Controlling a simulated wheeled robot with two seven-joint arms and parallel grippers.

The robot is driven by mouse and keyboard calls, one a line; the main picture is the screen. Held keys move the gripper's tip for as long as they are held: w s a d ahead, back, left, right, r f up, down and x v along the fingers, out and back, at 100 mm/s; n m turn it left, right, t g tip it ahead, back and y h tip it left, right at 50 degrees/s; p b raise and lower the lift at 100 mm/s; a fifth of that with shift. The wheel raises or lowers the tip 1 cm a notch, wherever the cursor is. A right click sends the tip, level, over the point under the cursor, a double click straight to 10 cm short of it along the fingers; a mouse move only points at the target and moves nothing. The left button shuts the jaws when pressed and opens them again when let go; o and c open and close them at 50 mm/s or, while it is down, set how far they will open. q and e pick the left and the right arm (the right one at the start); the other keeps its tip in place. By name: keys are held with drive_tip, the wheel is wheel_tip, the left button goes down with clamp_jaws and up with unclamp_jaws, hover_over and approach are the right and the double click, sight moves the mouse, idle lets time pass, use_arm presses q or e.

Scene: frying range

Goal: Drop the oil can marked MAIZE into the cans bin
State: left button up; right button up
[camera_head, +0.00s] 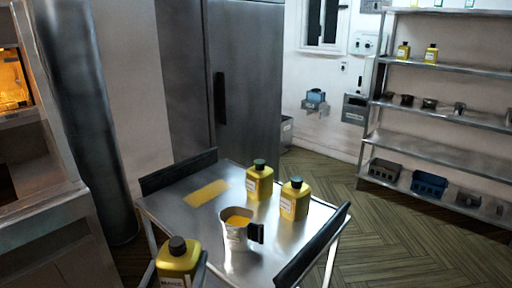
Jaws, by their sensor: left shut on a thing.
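A yellow oil can with a dark cap (177,258) is at the bottom edge of the head view, its lower part cut off. Its white label is partly visible and seems to read MAIZE. My left gripper (178,270) is shut on this can, with a dark finger on each side, in front of the steel cart's near edge. Two other yellow cans with green caps, one farther back (259,180) and one to its right (294,198), stand upright on the cart; their labels are too small to read. No cans bin is clearly identifiable. My right gripper is out of view.
The steel cart (165,205) has dark end handles and carries a white pot (236,228) and a yellow patch (207,192). A grey bin (287,131) stands beside the tall steel cabinet (245,80). A shelf rack (440,148) is at right. Floor between is clear.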

use_arm(q)
drive_tip(key=s+d+f, duration=0.3)
drive_tip(key=s+d, duration=0.6)
drive_tip(key=d, duration=0.4)
drive_tip(key=shift+s+f, duration=0.25)
